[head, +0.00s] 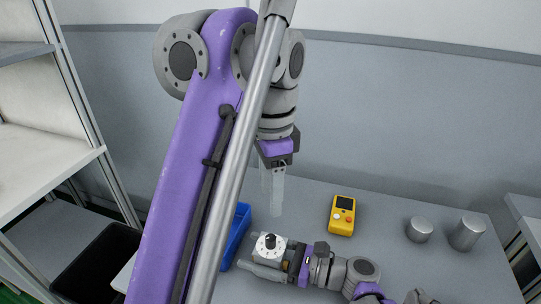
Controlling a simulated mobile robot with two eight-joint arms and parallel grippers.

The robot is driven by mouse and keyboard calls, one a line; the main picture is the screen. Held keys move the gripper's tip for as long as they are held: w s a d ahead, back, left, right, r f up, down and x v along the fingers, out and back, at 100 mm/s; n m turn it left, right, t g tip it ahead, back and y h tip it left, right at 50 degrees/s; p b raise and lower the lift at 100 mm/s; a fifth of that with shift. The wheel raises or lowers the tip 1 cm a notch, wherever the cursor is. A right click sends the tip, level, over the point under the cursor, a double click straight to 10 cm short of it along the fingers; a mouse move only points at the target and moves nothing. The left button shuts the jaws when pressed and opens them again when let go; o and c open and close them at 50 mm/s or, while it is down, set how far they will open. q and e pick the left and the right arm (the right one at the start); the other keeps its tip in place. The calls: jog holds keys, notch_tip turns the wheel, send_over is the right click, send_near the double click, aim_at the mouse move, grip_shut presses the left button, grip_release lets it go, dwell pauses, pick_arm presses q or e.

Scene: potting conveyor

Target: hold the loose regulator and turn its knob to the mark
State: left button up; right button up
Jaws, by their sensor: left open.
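The regulator (262,252) is a small pale block with a dark round knob (270,241) on top, near the front middle of the table. My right gripper (262,257) reaches in from the right, low over the table, with its fingers along the sides of the regulator, and appears closed on it. My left gripper (274,192) hangs above and slightly behind the knob, pointing down, open and empty, with pale fingers. It is apart from the knob. The mark on the regulator is too small to make out.
A blue bin (236,236) stands left of the regulator, partly hidden by my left arm. A yellow handheld device (342,215) lies behind and right. Two grey cylinders (419,229) (467,233) stand at the right. A shelf (40,165) and a black bin (97,262) are at left.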

jog(key=shift+o, duration=1.2)
